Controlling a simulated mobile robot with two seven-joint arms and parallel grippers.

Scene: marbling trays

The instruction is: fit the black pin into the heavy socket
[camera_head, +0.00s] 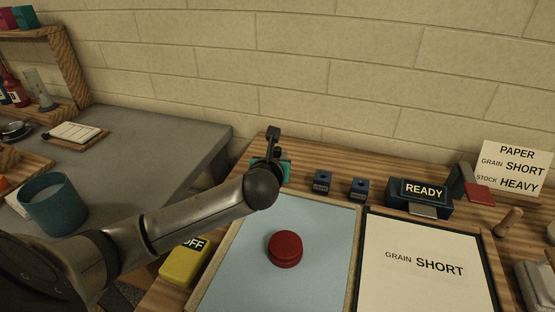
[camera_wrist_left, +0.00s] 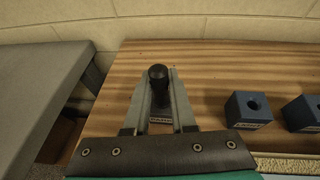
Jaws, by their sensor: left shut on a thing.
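My left gripper (camera_wrist_left: 160,80) is shut on the black pin (camera_wrist_left: 158,73), whose round head shows between the fingertips in the left wrist view. A small label (camera_wrist_left: 160,120) shows below the pin between the fingers; whether the pin still rests in a holder there I cannot tell. In the head view the left gripper (camera_head: 276,155) is at the back left of the wooden table. Two dark blue socket blocks (camera_head: 322,180) (camera_head: 358,188) stand to its right, with holes on top. They also show in the left wrist view (camera_wrist_left: 249,110).
A READY sign box (camera_head: 405,200) stands right of the sockets. A blue tray (camera_head: 325,225) with a red knob (camera_head: 285,249) lies in front, beside a GRAIN SHORT sheet (camera_head: 415,250). A card (camera_head: 515,172) reads GRAIN SHORT, STOCK HEAVY. A yellow OFF block (camera_head: 183,265) is front left.

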